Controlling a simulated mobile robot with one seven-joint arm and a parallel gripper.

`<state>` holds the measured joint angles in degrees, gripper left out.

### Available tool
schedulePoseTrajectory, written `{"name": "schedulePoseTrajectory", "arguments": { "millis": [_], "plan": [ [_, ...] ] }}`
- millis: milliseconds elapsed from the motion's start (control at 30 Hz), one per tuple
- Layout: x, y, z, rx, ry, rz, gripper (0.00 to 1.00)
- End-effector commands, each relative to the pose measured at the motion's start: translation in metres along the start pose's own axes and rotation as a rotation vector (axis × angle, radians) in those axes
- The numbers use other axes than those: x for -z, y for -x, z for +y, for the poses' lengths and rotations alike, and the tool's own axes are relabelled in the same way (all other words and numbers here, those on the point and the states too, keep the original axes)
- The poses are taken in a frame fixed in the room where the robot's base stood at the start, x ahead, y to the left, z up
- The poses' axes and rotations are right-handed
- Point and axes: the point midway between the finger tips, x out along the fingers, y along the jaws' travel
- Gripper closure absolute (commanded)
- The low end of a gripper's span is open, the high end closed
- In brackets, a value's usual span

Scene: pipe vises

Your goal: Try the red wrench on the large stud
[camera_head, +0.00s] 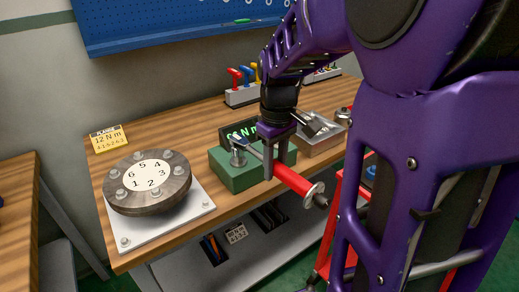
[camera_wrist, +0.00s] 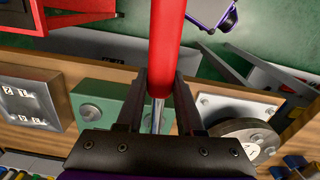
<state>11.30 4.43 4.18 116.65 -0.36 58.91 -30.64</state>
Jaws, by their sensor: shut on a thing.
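The red wrench (camera_head: 296,182) has a red grip and a thin metal shaft. In the wrist view the red wrench (camera_wrist: 166,45) runs between the fingers of my gripper (camera_wrist: 167,78). In the head view the shaft's far end lies at or over a stud (camera_head: 238,157) on a green block (camera_head: 235,179); I cannot tell if they touch. A round stud (camera_wrist: 92,114) also shows on the green block in the wrist view. I cannot tell which stud is the large one.
A round bolted flange numbered 1 to 6 (camera_head: 148,204) sits on a white plate at the bench's left. A green-lit display (camera_head: 236,135) stands behind the green block. A silver block (camera_head: 318,145) is to its right. Coloured-handled tools (camera_head: 245,78) stand in a rack behind.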

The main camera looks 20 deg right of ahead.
Motion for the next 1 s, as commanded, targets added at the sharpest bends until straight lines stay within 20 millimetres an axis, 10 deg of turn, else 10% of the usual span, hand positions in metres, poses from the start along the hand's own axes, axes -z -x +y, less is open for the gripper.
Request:
{"name": "schedulePoseTrajectory", "arguments": {
  "millis": [1000],
  "plan": [
    [0.0, -0.013, 0.0, -0.001, 0.0, 0.001, 1.0]
  ]
}}
